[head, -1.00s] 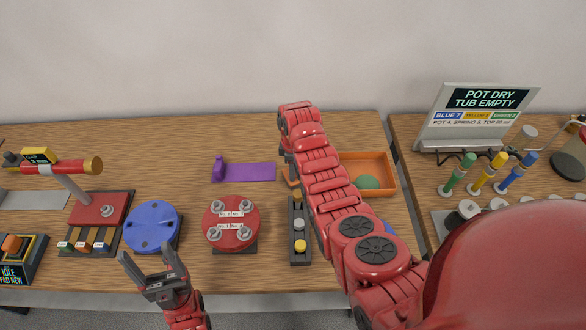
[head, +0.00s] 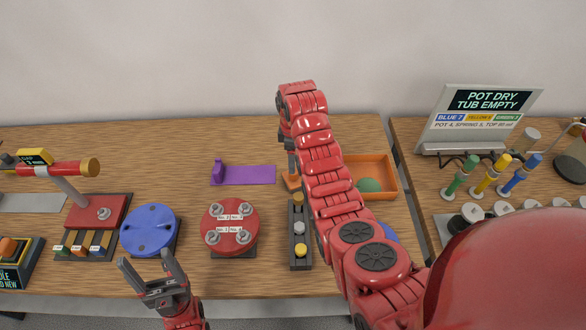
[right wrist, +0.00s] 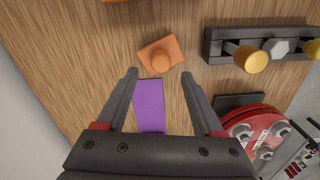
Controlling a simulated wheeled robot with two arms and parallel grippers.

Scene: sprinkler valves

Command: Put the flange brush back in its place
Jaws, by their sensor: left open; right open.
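No piece is labelled as the flange brush. The likeliest is an orange piece with a square base and an upright round post (head: 292,182), standing on the table; the right wrist view shows it from above (right wrist: 160,57). My right gripper (right wrist: 160,75) is open and empty, the piece just beyond its fingertips, apart from them. In the head view my right arm hides most of that gripper. A purple strip (head: 250,175) with a raised purple block at its left end lies left of the piece; it shows between my fingers (right wrist: 149,105). My left gripper (head: 155,275) is open and empty at the front edge.
A dark rack with knobs (head: 300,262), a red flange disc (head: 229,222) and a blue disc (head: 150,229) stand along the front. An orange tray (head: 383,168) holding a green ball is right of my arm. The wood behind the purple strip is clear.

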